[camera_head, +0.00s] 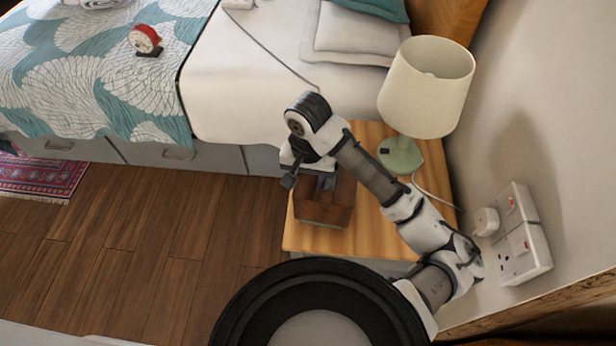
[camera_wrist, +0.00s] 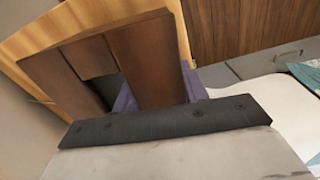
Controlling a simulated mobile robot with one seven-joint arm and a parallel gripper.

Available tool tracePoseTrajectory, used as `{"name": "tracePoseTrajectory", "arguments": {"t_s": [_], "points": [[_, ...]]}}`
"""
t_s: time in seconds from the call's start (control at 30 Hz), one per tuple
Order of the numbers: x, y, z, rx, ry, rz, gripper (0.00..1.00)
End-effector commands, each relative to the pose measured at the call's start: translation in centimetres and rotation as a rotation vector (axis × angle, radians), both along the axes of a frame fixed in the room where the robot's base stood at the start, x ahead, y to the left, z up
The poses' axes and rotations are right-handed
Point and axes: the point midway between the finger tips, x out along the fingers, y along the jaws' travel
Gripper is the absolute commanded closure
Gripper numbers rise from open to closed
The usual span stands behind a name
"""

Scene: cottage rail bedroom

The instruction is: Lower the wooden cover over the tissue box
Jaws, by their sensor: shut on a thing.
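The wooden cover (camera_head: 325,206) is a dark brown box shape at the left side of the nightstand in the head view. In the wrist view, the cover (camera_wrist: 155,62) fills the middle and shows a dark gap in its top. My gripper (camera_head: 313,180) is above the cover and shut on it, though its fingertips are largely hidden. A purple surface, probably the tissue box (camera_wrist: 189,84), shows beside and below the cover in the wrist view.
The wooden nightstand (camera_head: 300,238) has a lamp (camera_head: 425,88) with a green base at its back right. The bed (camera_head: 235,85) stands along its far side, with a red alarm clock (camera_head: 145,39) on it. Wall sockets (camera_head: 518,245) are at right.

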Motion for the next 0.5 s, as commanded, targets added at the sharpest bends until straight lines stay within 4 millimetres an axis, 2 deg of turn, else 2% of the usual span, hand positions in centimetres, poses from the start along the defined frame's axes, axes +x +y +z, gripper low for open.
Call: {"name": "tracePoseTrajectory", "arguments": {"t_s": [0.03, 0.27, 0.3, 0.43, 0.5], "points": [[-0.34, 0.11, -1.54, -0.004, 0.028, -0.002, 0.86], [-0.36, 0.12, -1.68, -0.003, 0.028, -0.003, 0.86], [-0.36, 0.12, -1.7, -0.003, 0.028, -0.003, 0.53], [-0.36, 0.11, -1.74, -0.003, 0.029, -0.003, 0.36], [-0.37, 0.09, -1.76, -0.004, 0.03, -0.003, 0.31]]}}
